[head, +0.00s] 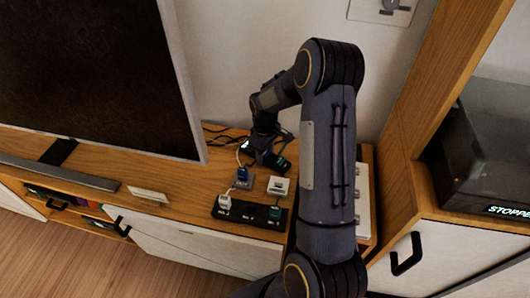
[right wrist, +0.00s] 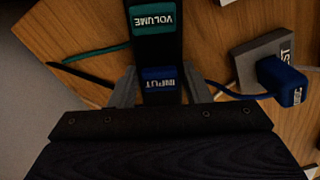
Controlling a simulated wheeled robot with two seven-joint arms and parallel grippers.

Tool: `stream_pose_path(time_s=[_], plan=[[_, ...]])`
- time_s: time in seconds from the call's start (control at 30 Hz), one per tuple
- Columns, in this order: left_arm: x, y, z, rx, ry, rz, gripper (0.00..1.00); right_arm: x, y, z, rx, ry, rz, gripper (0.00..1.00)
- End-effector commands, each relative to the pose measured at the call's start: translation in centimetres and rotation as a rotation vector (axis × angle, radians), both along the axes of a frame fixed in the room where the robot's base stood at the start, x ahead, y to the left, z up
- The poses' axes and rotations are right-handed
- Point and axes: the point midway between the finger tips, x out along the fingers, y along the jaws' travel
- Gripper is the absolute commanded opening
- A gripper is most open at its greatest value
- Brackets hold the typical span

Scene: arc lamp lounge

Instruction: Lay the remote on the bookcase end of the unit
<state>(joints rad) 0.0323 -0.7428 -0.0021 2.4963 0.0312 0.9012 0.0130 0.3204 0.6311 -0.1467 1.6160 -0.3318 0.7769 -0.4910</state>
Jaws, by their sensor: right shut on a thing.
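The remote (right wrist: 157,50) is a black bar with a green VOLUME button and a blue INPUT button. My right gripper (right wrist: 160,92) is shut on it near the INPUT end, with a finger on each side. In the head view the remote (head: 281,161) shows partly behind my gripper (head: 262,155), low over or on the wooden top of the unit (head: 190,180); I cannot tell whether it touches. The bookcase end (head: 400,190) is at the right, beyond my right arm. My left gripper is not in view.
A black power strip (head: 237,211) with plugs lies at the front edge. A blue plug (head: 242,174) on a grey block and a white box (head: 278,186) are close by. A television (head: 90,70) stands left, and a dark device (head: 490,150) sits at right. Cables run behind.

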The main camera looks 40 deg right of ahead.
Motion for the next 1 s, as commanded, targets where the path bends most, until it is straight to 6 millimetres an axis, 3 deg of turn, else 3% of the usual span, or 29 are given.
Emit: stream_pose_path(time_s=[0.03,0.07,0.23,0.47,0.63,1.0], plan=[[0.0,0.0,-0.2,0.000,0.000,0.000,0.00,0.0,0.0,-0.3,0.000,0.000,0.000,0.12],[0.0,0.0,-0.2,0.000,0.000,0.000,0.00,0.0,0.0,-0.3,0.000,0.000,0.000,0.44],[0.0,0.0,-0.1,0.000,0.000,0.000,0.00,0.0,0.0,-0.2,0.000,0.000,0.000,0.65],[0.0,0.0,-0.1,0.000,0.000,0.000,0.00,0.0,0.0,-0.2,0.000,0.000,0.000,0.65],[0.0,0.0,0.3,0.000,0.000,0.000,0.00,0.1,0.0,1.0,0.000,-0.002,0.000,0.65],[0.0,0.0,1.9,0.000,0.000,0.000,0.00,0.1,0.0,8.7,-0.001,-0.004,0.001,0.65]])
